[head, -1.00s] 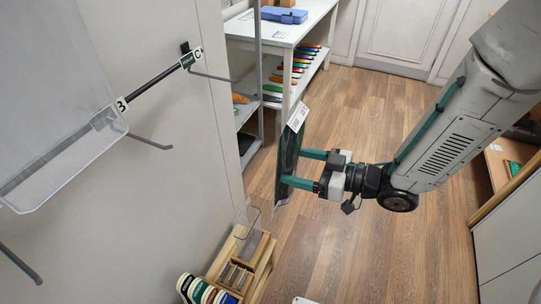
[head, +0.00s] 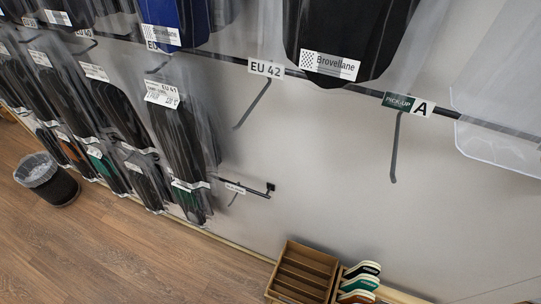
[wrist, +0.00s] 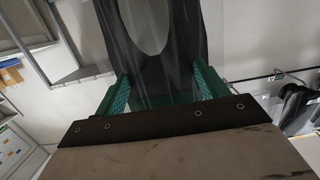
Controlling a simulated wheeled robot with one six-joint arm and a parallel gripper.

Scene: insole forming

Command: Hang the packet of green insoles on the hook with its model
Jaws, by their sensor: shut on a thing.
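In the wrist view, my gripper (wrist: 160,84) has its green fingers on both sides of a dark, clear-wrapped packet (wrist: 188,40) and is shut on it. My gripper is out of the head view. In the head view, a bare hook (head: 254,104) hangs under an EU 42 label (head: 266,68). Packets with green parts (head: 188,196) hang in the lower row at left. A small labelled lower hook (head: 245,189) sticks out right of them.
A bare hook (head: 394,150) hangs under the PICK-UP A sign (head: 408,104). A wooden rack (head: 303,272) with insoles (head: 360,284) stands at the wall's foot. A bin (head: 46,180) stands at left; the floor between is clear.

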